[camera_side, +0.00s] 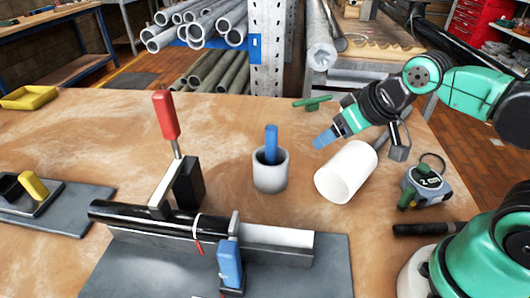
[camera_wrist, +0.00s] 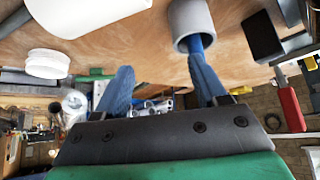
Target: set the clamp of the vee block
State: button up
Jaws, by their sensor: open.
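The vee block (camera_side: 165,239) lies on a grey plate (camera_side: 150,275) at the front. A black tube (camera_side: 140,216) and a pale tube (camera_side: 275,236) lie in line along it. A clamp with a red handle (camera_side: 166,115) stands behind the black tube, handle up; the handle also shows in the wrist view (camera_wrist: 290,108). A blue-handled clamp (camera_side: 229,262) stands at the block's front, its handle low. Whether either clamp presses on a tube, I cannot tell. My gripper (camera_side: 323,138) is open and empty, above the table behind the white cylinder, well away from both clamps; its blue fingers show in the wrist view (camera_wrist: 162,88).
A grey cup (camera_side: 270,175) holding a blue stick stands mid-table. A white cylinder (camera_side: 346,171) lies right of it. A tape measure (camera_side: 425,182) and a green object (camera_side: 312,103) lie farther out. A yellow-handled clamp (camera_side: 34,185) sits at left. The table's back left is mostly clear.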

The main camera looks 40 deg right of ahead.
dwell(0.3)
notch_tip(320, 180, up, 13)
jog(key=m+t+h, duration=0.2)
jog(key=m+h, duration=0.3)
jog(key=h, duration=0.5)
send_over(158, 102)
jog(key=d, duration=0.7)
jog(key=s+a+f+m+t+h, duration=0.2)
jog(key=a+m+t+h, duration=0.15)
jog(key=a, duration=0.65)
jog(key=shift+m+y, duration=0.25)
jog(key=shift+y, duration=0.1)
jog(key=f, duration=0.2)
jog(key=d+f, duration=0.1)
jog(key=f, duration=0.1)
jog(key=shift+w+d+f, duration=0.1)
jog(key=shift+x, duration=2.8)
jog(key=shift+f, duration=0.1)
jog(key=shift+c, duration=0.3)
